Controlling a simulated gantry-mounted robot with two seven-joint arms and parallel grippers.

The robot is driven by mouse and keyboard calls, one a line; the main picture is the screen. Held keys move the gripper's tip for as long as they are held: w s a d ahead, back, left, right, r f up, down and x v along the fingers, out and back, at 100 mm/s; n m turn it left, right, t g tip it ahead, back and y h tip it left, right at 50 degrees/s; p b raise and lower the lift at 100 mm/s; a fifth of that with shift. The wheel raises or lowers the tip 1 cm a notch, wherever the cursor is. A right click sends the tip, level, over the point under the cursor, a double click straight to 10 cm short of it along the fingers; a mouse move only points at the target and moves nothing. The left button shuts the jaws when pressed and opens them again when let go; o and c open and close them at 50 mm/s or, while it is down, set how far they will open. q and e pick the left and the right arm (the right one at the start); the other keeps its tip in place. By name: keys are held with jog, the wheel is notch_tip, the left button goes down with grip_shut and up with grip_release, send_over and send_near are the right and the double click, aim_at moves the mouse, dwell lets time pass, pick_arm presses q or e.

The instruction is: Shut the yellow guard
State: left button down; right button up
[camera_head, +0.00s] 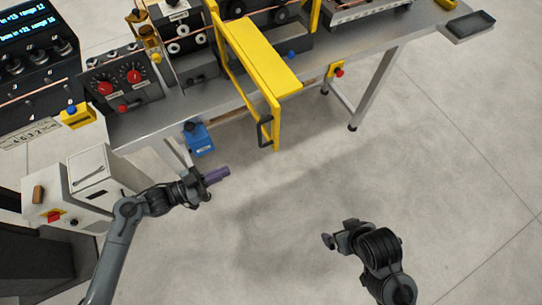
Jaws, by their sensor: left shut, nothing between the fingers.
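The yellow guard (262,60) is at the front of the machine bench. Its frame swings out past the bench's front edge, and a dark handle (264,132) sits near its lower outer end. My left gripper (216,176) is shut and empty, with purple fingers pointing right. It is in front of the bench, below and left of the handle, and does not touch the guard. My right gripper (328,240) is over the floor at the lower right, well away from the guard. Its fingers are too small and turned to tell their state.
The bench (312,75) carries a control box with red knobs (122,82) at left and a tray (360,8) at right. A blue container (199,139) and a white cabinet (84,190) stand near my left arm. Open floor lies in front of the bench.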

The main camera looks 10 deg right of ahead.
pick_arm(q)
jog(key=w+r, duration=0.2)
jog(key=w, duration=0.1)
jog(key=p, duration=0.2)
send_near(269, 136)
jog(key=shift+m, duration=0.4)
jog(key=x, duration=0.5)
jog(key=shift+w+f, duration=0.1)
jog(key=shift+f, duration=0.1)
jog(key=shift+x, duration=0.9)
pick_arm(e)
jog(key=shift+w+d+r, duration=0.1)
jog(key=shift+w+r, duration=0.15)
jog(key=shift+r, duration=0.25)
jog(key=shift+w+r, duration=0.25)
jog(key=shift+r, duration=0.25)
